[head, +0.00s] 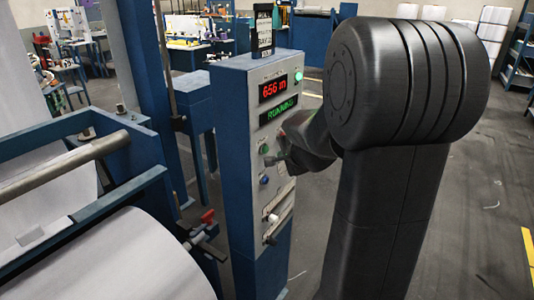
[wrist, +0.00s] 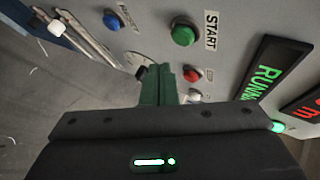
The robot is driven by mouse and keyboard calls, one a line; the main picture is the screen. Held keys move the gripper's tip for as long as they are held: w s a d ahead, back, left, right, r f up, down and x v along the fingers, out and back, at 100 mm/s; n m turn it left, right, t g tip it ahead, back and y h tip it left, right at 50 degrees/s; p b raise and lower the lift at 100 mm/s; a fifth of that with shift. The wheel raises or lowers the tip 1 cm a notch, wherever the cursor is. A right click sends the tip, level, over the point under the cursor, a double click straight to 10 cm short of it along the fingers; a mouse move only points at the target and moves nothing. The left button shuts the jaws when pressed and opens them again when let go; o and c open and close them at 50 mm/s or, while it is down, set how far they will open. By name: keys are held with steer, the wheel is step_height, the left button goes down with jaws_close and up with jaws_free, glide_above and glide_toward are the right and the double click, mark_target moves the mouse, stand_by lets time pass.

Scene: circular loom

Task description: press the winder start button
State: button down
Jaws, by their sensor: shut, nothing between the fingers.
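The green start button (wrist: 183,32) stands out from the grey control panel (wrist: 245,18) in the wrist view, beside a label reading START (wrist: 211,30). In the head view a small green button (head: 263,148) shows on the panel, left of my gripper (head: 284,152). In the wrist view my gripper (wrist: 163,70) is shut and empty, its fingertips below the green button in the picture. A gap shows between tips and button in the picture; their distance from the panel is hard to judge. The display (head: 279,113) reads RUNNING in green.
A red button (wrist: 191,75) is just right of the fingertips, with a white one (wrist: 194,96) below it. A blue button (wrist: 112,20) is to the left. A red counter (head: 273,89) reads 656 m. A large white roll (head: 115,260) fills the lower left.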

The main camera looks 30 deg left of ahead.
steer(key=d+b, duration=0.1)
steer(key=d, duration=0.2)
steer(key=shift+s+d, duration=0.1)
steer(key=shift+s, duration=0.05)
stand_by(0.6)
steer(key=d+b, duration=0.1)
steer(key=d, duration=0.3)
steer(key=shift+s, duration=0.15)
stand_by(0.4)
steer(key=shift+a, duration=0.15)
